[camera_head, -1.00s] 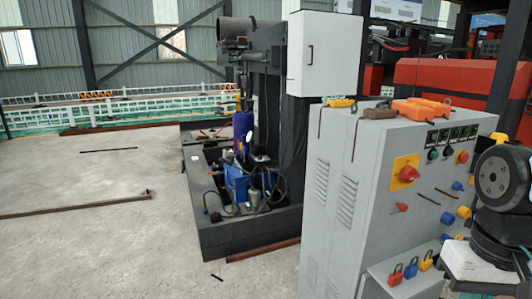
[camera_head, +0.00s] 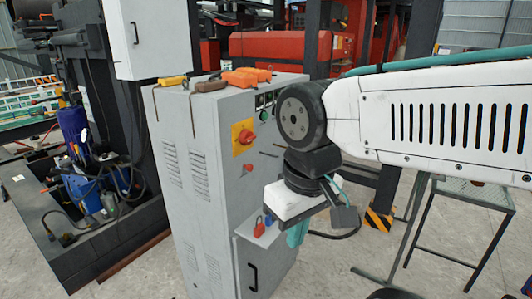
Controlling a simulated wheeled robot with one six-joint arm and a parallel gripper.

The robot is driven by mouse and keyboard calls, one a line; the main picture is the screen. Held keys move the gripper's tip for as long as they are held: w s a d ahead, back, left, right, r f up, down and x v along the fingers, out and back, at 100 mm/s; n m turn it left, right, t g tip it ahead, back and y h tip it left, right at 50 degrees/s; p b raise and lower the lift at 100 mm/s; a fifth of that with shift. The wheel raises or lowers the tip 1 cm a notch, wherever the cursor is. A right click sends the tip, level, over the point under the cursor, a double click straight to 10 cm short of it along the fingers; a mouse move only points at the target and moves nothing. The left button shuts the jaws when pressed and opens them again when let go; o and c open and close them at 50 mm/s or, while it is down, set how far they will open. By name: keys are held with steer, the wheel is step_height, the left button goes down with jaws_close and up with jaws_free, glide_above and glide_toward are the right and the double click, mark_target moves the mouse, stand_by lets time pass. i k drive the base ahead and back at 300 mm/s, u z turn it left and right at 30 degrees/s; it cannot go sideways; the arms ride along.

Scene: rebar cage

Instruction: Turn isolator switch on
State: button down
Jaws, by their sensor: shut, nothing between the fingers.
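The isolator switch (camera_head: 244,137) is a red rotary knob on a yellow plate, high on the front panel of the grey control cabinet (camera_head: 172,130). Its exact handle angle is too small to tell. My gripper (camera_head: 298,233) points downward at the end of my white arm, in front of the cabinet's lower panel. It is shut and empty, below and to the right of the switch and apart from it. My wrist hides the right part of the panel, with several of its buttons.
Orange and yellow tools (camera_head: 245,76) lie on the cabinet top. A white box (camera_head: 145,35) stands behind left. A metal table (camera_head: 475,190) is at right. Some floor between is clear.

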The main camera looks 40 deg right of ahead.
mark_target(246, 137)
steer(key=u, duration=2.35)
steer(key=k, duration=0.85)
steer(key=z, duration=2.25)
